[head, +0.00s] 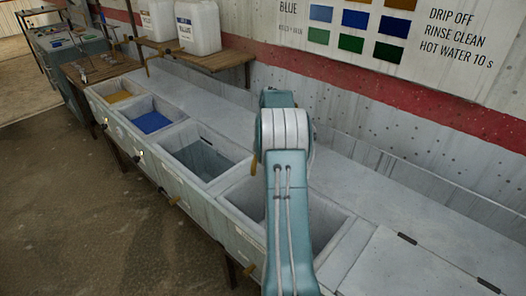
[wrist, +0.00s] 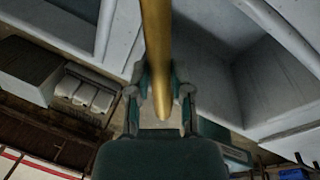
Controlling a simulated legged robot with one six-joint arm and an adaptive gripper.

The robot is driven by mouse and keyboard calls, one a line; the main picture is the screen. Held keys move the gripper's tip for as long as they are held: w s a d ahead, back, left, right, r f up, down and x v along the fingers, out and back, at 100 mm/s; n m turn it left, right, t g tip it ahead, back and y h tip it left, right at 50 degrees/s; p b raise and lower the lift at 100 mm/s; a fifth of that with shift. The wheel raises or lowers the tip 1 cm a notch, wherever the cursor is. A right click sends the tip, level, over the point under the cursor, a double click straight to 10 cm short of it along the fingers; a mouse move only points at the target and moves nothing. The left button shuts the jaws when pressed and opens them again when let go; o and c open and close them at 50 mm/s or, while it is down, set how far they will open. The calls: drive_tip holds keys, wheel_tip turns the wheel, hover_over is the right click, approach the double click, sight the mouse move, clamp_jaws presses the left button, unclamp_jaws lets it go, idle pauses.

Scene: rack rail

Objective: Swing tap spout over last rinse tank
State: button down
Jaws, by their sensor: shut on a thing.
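My gripper (wrist: 160,88) is shut around the brass tap spout (wrist: 156,40), which runs up out of the wrist view between the two teal fingers. In the head view my own arm hides the gripper and most of the spout. Only a short brass piece (head: 254,165) shows at the arm's left edge, above the row of tanks. The nearest open tank (head: 330,222) lies partly behind my arm and looks empty and grey. The tank before it (head: 196,157) holds clear greyish liquid. Which tank the spout's mouth is over cannot be told.
Farther left are a blue-filled tank (head: 152,122) and a yellow-filled tank (head: 117,95). Brass valves stick out along the front. White canisters (head: 197,27) stand on a wall shelf (head: 222,61). A flat closed cover (head: 405,268) lies at right. The floor at left is clear.

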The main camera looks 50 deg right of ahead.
drive_tip(key=shift+s+d, duration=0.15)
drive_tip(key=shift+d, duration=0.05)
idle(0.4)
drive_tip(key=c, duration=0.5)
unclamp_jaws()
drive_tip(key=shift+d, duration=0.1)
drive_tip(key=shift+c, duration=0.2)
wheel_tip(320, 180, up, 12)
drive_tip(key=s+d, duration=0.1)
drive_tip(key=s, duration=0.1)
drive_tip(key=shift+d+f, duration=0.15)
drive_tip(key=shift+f, duration=0.05)
